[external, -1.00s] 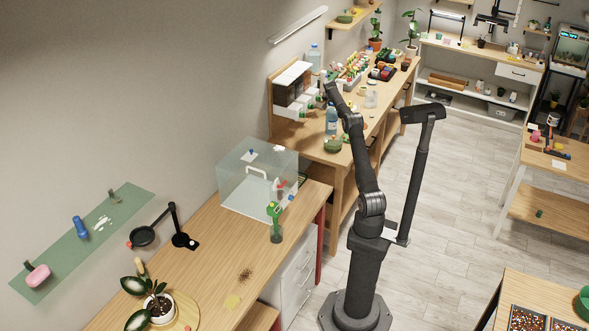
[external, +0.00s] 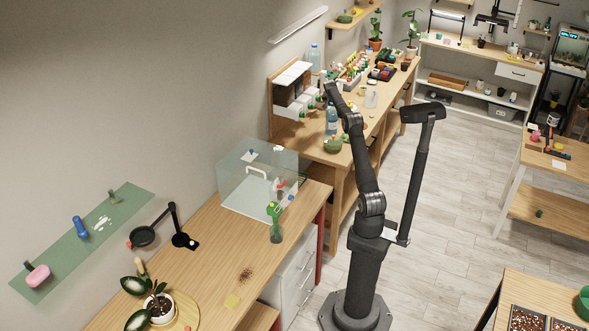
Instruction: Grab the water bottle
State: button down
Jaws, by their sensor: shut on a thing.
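A clear water bottle with a blue label (external: 331,122) stands upright at the left part of the far wooden bench, beside a green bowl. My gripper (external: 329,99) is at the bottle's upper end, small and dark in this view and partly hidden by my own arm. It is shut on the bottle. The fingertips are too small to make out, and I cannot tell whether the bottle's base touches the bench. A second clear bottle (external: 314,57) stands behind, near the wall.
A green bowl (external: 332,145) sits just below the bottle at the bench edge. A clear box (external: 240,190) is on the nearer bench. Several small items crowd the bench beyond.

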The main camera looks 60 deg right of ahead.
jog(key=shift+f, duration=0.25)
